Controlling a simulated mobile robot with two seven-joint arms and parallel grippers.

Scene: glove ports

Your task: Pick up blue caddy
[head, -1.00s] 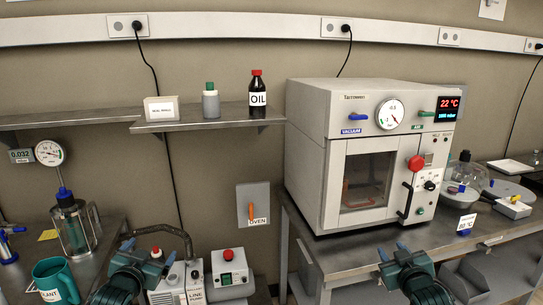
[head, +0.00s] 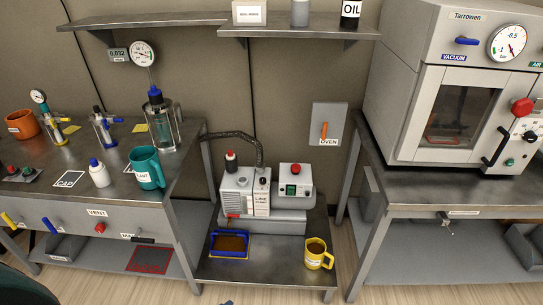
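The blue caddy (head: 213,250) is a small open tray with a blue rim and brown contents. It sits flat on the low metal shelf, left of a yellow mug and in front of the pump. No gripper is at it. A small blue-grey tip, probably of my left gripper (head: 228,302), just shows at the bottom edge, below the caddy. The rest of that gripper is out of frame, so its opening is hidden. My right gripper is not in view.
The yellow mug (head: 319,254) stands right of the caddy. The pump (head: 245,192) and a control box (head: 295,185) are behind it. Table legs flank the low shelf (head: 270,278). The left bench (head: 120,190) holds a green jug (head: 147,168). The shelf front is clear.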

